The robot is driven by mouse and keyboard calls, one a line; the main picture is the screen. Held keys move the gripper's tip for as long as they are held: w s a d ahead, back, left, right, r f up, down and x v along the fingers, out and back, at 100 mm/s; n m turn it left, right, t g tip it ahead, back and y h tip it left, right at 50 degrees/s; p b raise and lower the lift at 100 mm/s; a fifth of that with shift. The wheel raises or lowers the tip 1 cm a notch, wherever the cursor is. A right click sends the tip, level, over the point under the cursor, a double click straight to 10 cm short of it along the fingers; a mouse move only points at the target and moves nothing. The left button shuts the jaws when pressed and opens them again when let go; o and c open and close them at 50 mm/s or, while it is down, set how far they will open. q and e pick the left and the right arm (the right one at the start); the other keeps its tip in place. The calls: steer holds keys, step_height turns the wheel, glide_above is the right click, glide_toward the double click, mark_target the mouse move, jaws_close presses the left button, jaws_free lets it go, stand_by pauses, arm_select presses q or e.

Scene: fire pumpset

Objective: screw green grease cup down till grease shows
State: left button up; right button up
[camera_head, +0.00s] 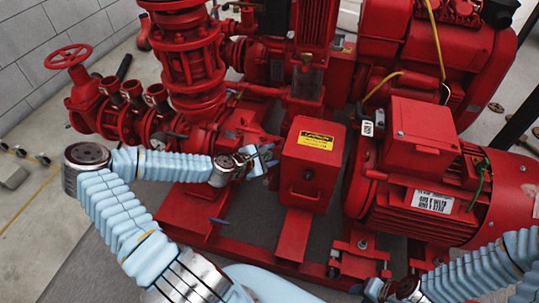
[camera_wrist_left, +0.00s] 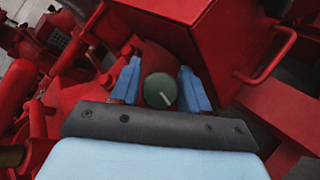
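The green grease cup (camera_wrist_left: 160,91) is a round dark green cap with a pale line across its face. In the left wrist view it sits between the two blue fingers of my left gripper (camera_wrist_left: 161,88). Small gaps show beside the cap, mostly on the right, so I cannot tell whether the fingers touch it. In the head view my left gripper (camera_head: 260,160) is beside the red box with the yellow label (camera_head: 307,165), and the cup is hidden there. My right arm shows at the lower right; its gripper fingers are not clearly visible. No grease is visible.
The red box with a handle stands close to the right of my left gripper. A large red motor (camera_head: 440,190) is further right. Red pipes and a valve handwheel (camera_head: 68,56) are at the left. Red base rails (camera_head: 293,235) run below. Open floor lies at the far left.

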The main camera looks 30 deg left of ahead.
arm_select(q)
steer(key=p+v, duration=0.1)
steer(key=v, duration=1.2)
steer(key=shift+s, duration=0.35)
steer(key=shift+r, duration=0.1)
